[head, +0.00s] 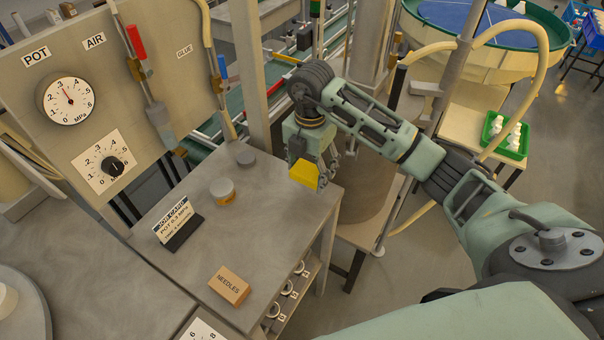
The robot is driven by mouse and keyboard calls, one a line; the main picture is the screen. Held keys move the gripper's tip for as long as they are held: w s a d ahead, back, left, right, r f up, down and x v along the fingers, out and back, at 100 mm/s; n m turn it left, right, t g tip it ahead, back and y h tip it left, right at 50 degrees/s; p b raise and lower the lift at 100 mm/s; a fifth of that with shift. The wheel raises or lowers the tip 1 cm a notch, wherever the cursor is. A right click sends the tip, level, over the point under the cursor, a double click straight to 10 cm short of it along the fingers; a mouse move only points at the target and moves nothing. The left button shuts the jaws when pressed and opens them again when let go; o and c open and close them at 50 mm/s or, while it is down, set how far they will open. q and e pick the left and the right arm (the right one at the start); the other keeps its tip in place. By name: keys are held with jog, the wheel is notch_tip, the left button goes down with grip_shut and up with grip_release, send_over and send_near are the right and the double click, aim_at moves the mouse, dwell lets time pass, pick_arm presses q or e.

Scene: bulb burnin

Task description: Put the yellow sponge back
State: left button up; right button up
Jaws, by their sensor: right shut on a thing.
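The yellow sponge (304,174) shows as a bright yellow block at the fingertips of my right gripper (308,170). The gripper is shut on it and holds it near the far right edge of the grey worktable (190,258). The fingers hide part of the sponge. I cannot tell whether its underside touches the tabletop. My right arm comes in from the right. My left gripper is not in view.
On the worktable are a cardboard needles box (229,286), a job card (178,222) on a dark stand, a round tin (222,190) and a grey disc (246,158). A gauge panel (115,90) stands behind left. A green tray (506,136) is at right.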

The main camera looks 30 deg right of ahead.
aim_at(301, 165)
jog(key=shift+w+a+f, duration=0.2)
jog(key=shift+w+f, duration=0.2)
jog(key=shift+w, duration=0.2)
jog(key=shift+w+a+f, duration=0.2)
jog(key=shift+w+f, duration=0.2)
jog(key=shift+w, duration=0.2)
jog(key=shift+f+p, duration=0.3)
jog(key=shift+p, duration=0.05)
notch_tip(301, 165, down, 2)
jog(key=shift+f+p, duration=0.25)
jog(key=shift+p, duration=0.15)
jog(key=shift+f, duration=0.35)
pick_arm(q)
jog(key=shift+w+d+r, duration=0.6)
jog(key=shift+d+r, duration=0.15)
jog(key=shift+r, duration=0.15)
pick_arm(e)
jog(key=shift+f, duration=0.2)
jog(key=o, duration=1.1)
